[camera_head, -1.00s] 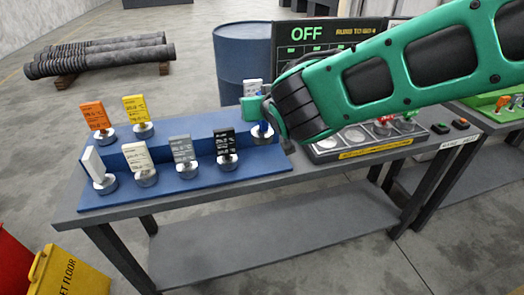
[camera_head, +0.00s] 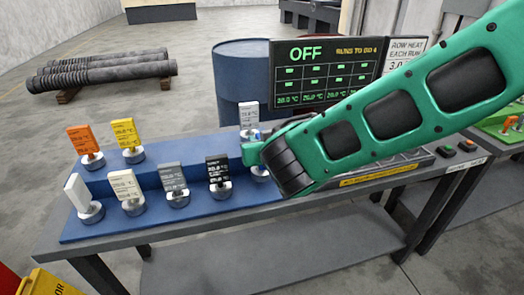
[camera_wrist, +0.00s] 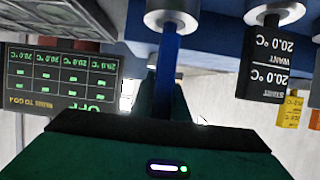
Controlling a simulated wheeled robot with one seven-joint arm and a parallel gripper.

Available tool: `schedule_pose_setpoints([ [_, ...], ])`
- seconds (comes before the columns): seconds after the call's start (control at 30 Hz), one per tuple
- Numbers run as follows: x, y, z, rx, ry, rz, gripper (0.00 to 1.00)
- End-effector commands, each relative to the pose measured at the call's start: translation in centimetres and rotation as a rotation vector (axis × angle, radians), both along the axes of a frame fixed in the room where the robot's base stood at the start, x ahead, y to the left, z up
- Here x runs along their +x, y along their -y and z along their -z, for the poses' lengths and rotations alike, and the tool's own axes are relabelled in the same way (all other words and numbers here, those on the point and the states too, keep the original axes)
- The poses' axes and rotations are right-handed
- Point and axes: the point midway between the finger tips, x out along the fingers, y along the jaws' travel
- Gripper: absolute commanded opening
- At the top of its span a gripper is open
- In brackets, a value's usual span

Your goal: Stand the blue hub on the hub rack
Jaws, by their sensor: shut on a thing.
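The blue hub (camera_wrist: 168,55) is a narrow blue upright in the upside-down wrist view. My gripper (camera_wrist: 160,95) is shut on it, with a dark green finger on each side. Its end meets a silver disc (camera_wrist: 172,16); I cannot tell whether that disc is part of the hub or of the rack. The hub rack (camera_head: 205,205) is a blue stepped stand on the grey bench in the head view. My gripper (camera_head: 250,152) is at its right end there, over a silver round piece (camera_head: 259,172). The arm mostly hides the hub there.
Orange (camera_head: 84,140), yellow (camera_head: 127,133), white (camera_head: 77,192), cream (camera_head: 125,184), grey (camera_head: 172,177) and black (camera_head: 217,170) cards stand on silver rounds on the rack. A white card (camera_head: 249,114) is close behind my gripper. A display reading OFF (camera_head: 325,72) stands behind the arm.

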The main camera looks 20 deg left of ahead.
Motion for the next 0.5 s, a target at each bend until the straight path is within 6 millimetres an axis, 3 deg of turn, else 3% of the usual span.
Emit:
schedule_pose_setpoints([
  [0.2, 0.0, -0.1, 2.6, -0.001, 0.0, 0.0, 0.0],
  [0.5, 0.0, 0.0, 2.8, 0.002, 0.002, 0.0, 0.0],
])
